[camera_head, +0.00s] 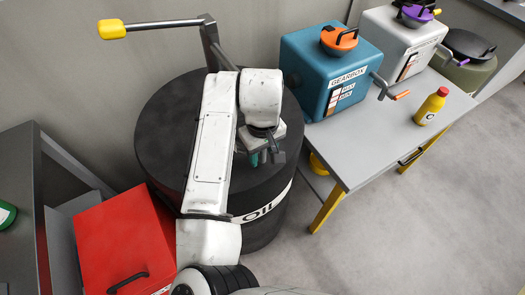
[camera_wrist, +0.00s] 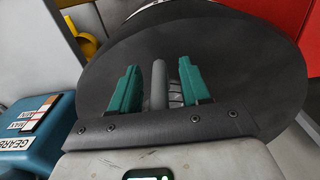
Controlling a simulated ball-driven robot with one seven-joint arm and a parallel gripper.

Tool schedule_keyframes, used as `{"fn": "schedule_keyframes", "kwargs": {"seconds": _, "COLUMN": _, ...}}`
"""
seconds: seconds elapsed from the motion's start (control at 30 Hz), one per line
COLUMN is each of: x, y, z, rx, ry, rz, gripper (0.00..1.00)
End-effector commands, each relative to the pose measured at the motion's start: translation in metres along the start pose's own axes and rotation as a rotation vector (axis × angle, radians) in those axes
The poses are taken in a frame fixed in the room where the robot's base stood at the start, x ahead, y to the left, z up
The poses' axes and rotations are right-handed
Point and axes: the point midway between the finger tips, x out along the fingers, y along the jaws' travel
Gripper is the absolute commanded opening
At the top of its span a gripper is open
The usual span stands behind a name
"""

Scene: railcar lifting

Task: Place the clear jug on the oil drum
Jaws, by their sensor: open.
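The oil drum (camera_head: 165,118) is a wide black drum with a white "OIL" label, standing against the wall. Its dark round top (camera_wrist: 240,60) fills most of the wrist view. My gripper (camera_head: 264,157) is over the right part of the drum top, pointing down. Its two green fingers (camera_wrist: 158,88) are apart in the wrist view. A grey upright bar (camera_wrist: 158,84) and a small ribbed dark part show between the fingers; I cannot tell what they belong to or whether they touch. I see no clear jug in either view.
A grey crank with a yellow grip (camera_head: 112,29) rises behind the drum. A grey table (camera_head: 385,140) at right carries a blue gearbox (camera_head: 325,75), a white box (camera_head: 400,45) and a yellow bottle (camera_head: 431,106). A red box (camera_head: 120,240) stands at lower left. Floor at lower right is clear.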

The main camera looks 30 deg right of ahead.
Motion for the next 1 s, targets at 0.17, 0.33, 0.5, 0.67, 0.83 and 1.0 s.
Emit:
{"fn": "schedule_keyframes", "kwargs": {"seconds": 0.17, "x": -0.005, "y": 0.000, "z": 0.000, "rx": 0.000, "ry": 0.001, "rz": -0.001, "gripper": 0.47}}
{"fn": "schedule_keyframes", "kwargs": {"seconds": 0.33, "x": -0.028, "y": 0.001, "z": -0.001, "rx": 0.002, "ry": 0.003, "rz": 0.000, "gripper": 0.47}}
{"fn": "schedule_keyframes", "kwargs": {"seconds": 0.5, "x": -0.065, "y": 0.001, "z": -0.001, "rx": 0.002, "ry": 0.004, "rz": 0.000, "gripper": 0.47}}
{"fn": "schedule_keyframes", "kwargs": {"seconds": 0.67, "x": -0.096, "y": 0.000, "z": -0.001, "rx": 0.002, "ry": 0.003, "rz": -0.001, "gripper": 0.47}}
{"fn": "schedule_keyframes", "kwargs": {"seconds": 0.83, "x": -0.116, "y": 0.000, "z": 0.000, "rx": 0.001, "ry": 0.002, "rz": -0.003, "gripper": 0.47}}
{"fn": "schedule_keyframes", "kwargs": {"seconds": 1.0, "x": -0.123, "y": 0.000, "z": 0.000, "rx": 0.000, "ry": 0.001, "rz": -0.001, "gripper": 0.47}}
